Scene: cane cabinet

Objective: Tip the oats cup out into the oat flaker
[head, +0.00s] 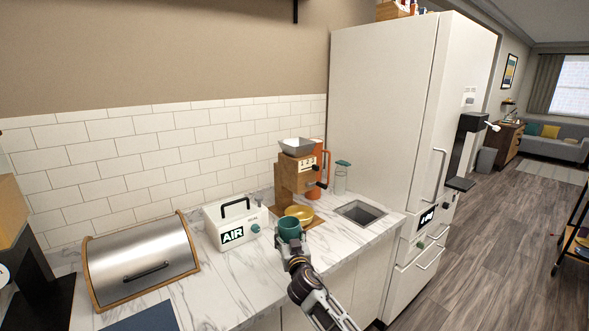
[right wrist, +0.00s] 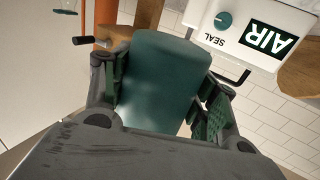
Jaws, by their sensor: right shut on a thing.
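A teal cup (head: 289,229) is held over the counter's front part, in front of the yellow bowl. It looks roughly upright in the head view; its contents cannot be made out. My right gripper (head: 292,243) is shut on the cup, and in the right wrist view the green-padded fingers (right wrist: 160,100) sit on both sides of the cup (right wrist: 160,65). The oat flaker (head: 291,178) is a wooden mill with a grey hopper (head: 296,146) on top, behind and higher than the cup. My left gripper is not in view.
A yellow bowl (head: 299,213) stands at the flaker's front. A white AIR sealer box (head: 235,224) is to the left, then a steel bread bin (head: 143,262). An orange item (head: 317,160), a glass jar (head: 341,178) and a sink (head: 361,212) are to the right, before the fridge (head: 382,110).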

